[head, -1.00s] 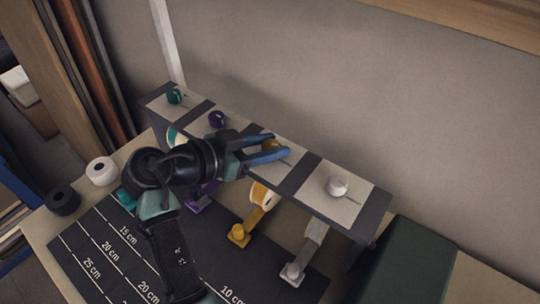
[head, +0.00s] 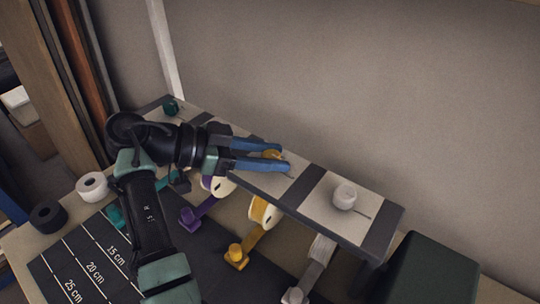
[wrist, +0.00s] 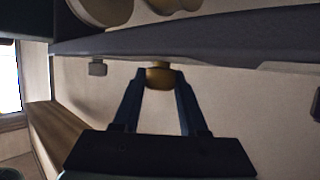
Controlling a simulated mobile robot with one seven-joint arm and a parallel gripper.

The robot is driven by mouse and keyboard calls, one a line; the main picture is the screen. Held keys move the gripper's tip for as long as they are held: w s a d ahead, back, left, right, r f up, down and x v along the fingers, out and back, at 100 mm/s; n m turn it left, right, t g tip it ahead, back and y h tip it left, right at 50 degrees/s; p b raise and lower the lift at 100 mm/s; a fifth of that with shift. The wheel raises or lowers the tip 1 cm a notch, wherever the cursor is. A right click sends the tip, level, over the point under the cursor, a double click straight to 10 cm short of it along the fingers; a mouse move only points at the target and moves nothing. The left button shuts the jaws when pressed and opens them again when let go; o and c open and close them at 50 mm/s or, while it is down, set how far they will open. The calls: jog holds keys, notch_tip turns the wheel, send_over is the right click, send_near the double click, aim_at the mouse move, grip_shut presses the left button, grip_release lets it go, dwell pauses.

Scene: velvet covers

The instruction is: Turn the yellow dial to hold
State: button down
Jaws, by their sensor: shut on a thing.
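The yellow dial (head: 271,154) sits on a pale panel of the raised grey shelf (head: 310,190). My gripper (head: 285,158) reaches in from the left, its two blue fingers on either side of the dial. In the wrist view the dial (wrist: 160,77) is between the fingertips of my gripper (wrist: 160,80), which are shut on it. Much of the dial and its pointer is hidden by the fingers in the head view, and I cannot read any marking for hold.
A white dial (head: 344,196) stands to the right and a green dial (head: 170,107) at the far left. A dark green box (head: 430,270) stands at the right.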

jog(key=shift+f, duration=0.2)
jog(key=shift+c, duration=2.2)
grip_release()
jog(key=shift+r, duration=0.1)
jog(key=v, duration=1.3)
jog(key=shift+a, duration=0.1)
